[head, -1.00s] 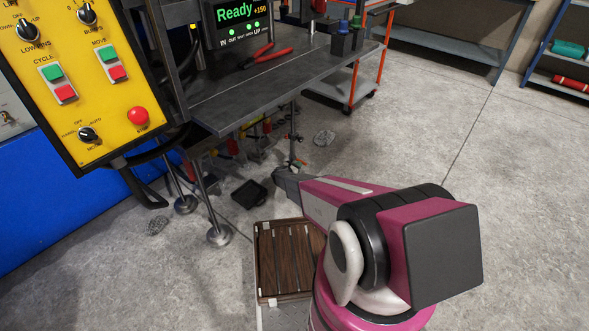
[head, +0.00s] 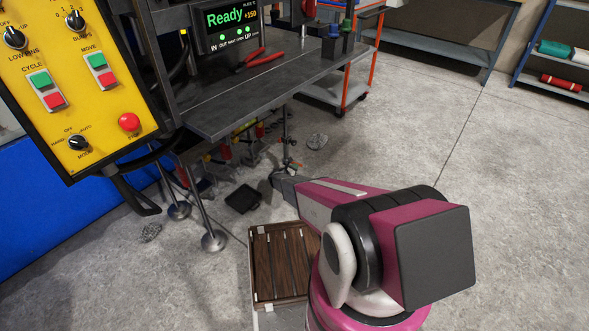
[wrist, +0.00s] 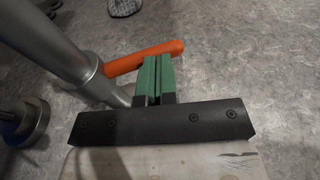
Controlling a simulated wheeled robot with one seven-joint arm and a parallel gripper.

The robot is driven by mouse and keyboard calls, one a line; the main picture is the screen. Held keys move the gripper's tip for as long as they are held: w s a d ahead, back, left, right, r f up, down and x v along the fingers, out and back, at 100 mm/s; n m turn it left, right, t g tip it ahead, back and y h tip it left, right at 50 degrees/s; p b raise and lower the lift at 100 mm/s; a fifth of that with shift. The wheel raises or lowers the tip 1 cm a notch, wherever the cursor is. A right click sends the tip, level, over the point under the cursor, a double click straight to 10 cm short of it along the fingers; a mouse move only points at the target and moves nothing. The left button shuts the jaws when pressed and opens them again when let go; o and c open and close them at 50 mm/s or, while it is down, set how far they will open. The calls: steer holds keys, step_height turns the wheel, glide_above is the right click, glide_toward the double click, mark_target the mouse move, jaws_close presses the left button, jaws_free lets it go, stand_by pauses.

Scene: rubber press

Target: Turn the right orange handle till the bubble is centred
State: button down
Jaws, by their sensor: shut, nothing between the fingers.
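The orange handle (wrist: 150,56) shows in the wrist view as a rounded bar sticking out to the right from a grey metal post (wrist: 60,45). My gripper (wrist: 153,62) is shut with nothing in it; its green fingers overlap the handle's near edge. I cannot tell whether they touch it. In the head view my gripper (head: 279,182) is low, beside the press's right front leg and under the table edge. I cannot make out the bubble in either view.
The grey press table (head: 250,100) overhangs the area, with red pliers (head: 262,60) on it. A slatted wooden box (head: 280,265) stands near my arm. A black object (head: 244,198) and metal feet (head: 214,241) are on the floor. The floor to the right is open.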

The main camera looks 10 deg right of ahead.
steer(key=s+d+v, duration=0.2)
steer(key=v, duration=1.2)
steer(key=s+d+r+m+g+y, duration=0.1)
steer(key=s+d+r+m+g, duration=0.35)
steer(key=s+r+m, duration=0.35)
steer(key=s+d+r+m+g+y, duration=0.1)
steer(key=s+d+r+m+g, duration=0.35)
steer(key=r, duration=0.65)
steer(key=s+a+r+m+g+y, duration=0.1)
steer(key=s+a+r+m+y, duration=0.2)
steer(key=s+r+m+y, duration=0.6)
steer(key=s+r+m, duration=0.5)
steer(key=s+r, duration=0.4)
steer(key=s, duration=0.1)
steer(key=shift+s+r+g+y, duration=0.15)
steer(key=shift+r+g+y, duration=0.15)
steer(key=shift+r+y, duration=0.1)
steer(key=shift+a, duration=0.25)
